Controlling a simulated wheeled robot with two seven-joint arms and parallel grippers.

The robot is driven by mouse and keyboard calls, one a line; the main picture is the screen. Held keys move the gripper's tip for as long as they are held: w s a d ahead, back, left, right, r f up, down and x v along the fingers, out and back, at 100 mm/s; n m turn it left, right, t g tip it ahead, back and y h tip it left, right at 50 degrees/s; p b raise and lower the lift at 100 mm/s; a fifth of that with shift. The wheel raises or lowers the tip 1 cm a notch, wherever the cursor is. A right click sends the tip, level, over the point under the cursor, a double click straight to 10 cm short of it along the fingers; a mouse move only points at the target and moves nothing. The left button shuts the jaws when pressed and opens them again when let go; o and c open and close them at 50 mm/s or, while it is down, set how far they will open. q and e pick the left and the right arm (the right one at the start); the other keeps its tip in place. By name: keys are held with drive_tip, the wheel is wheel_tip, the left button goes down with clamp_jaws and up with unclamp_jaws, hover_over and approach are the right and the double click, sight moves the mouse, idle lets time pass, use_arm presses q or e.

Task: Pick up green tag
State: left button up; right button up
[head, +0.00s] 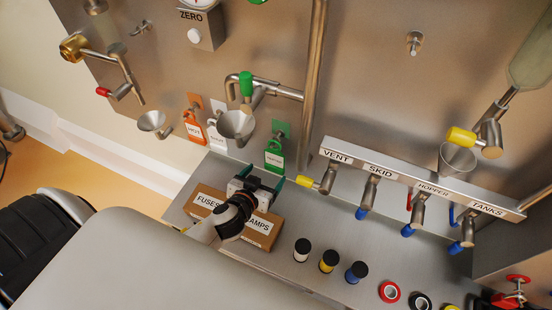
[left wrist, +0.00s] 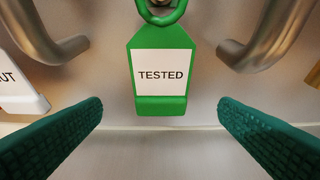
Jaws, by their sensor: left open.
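The green tag (head: 274,157) hangs on a hook on the metal panel, above the shelf. In the left wrist view the green tag (left wrist: 161,75) faces me, upright, with a white label reading "TESTED" and a green ring at its top. My left gripper (head: 258,184) is just in front of and below the tag. Its two teal fingers (left wrist: 160,130) are open, one on each side of the tag's lower end, and do not touch it. My right gripper is in neither view.
An orange tag (head: 193,126) and a white tag (head: 217,136) hang to the left. A cardboard box (head: 262,228) sits under my left gripper. A valve rail (head: 400,180) with coloured handles is at the right. Several capped bottles (head: 328,261) stand on the shelf.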

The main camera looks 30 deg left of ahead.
sight(273, 168)
use_arm(q)
drive_tip(key=shift+w+f, duration=0.25)
drive_tip(key=shift+w, duration=0.45)
drive_tip(key=shift+w+a+f, duration=0.1)
drive_tip(key=shift+w+f, duration=0.1)
drive_tip(key=shift+w, duration=0.15)
drive_tip(key=shift+w+f, duration=0.4)
drive_tip(key=shift+w, duration=0.15)
drive_tip(key=x, duration=0.4)
drive_tip(key=shift+f, duration=0.45)
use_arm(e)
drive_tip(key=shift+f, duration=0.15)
use_arm(q)
drive_tip(key=c, duration=1)
drive_tip(key=shift+c, duration=0.2)
drive_tip(key=shift+r, duration=0.15)
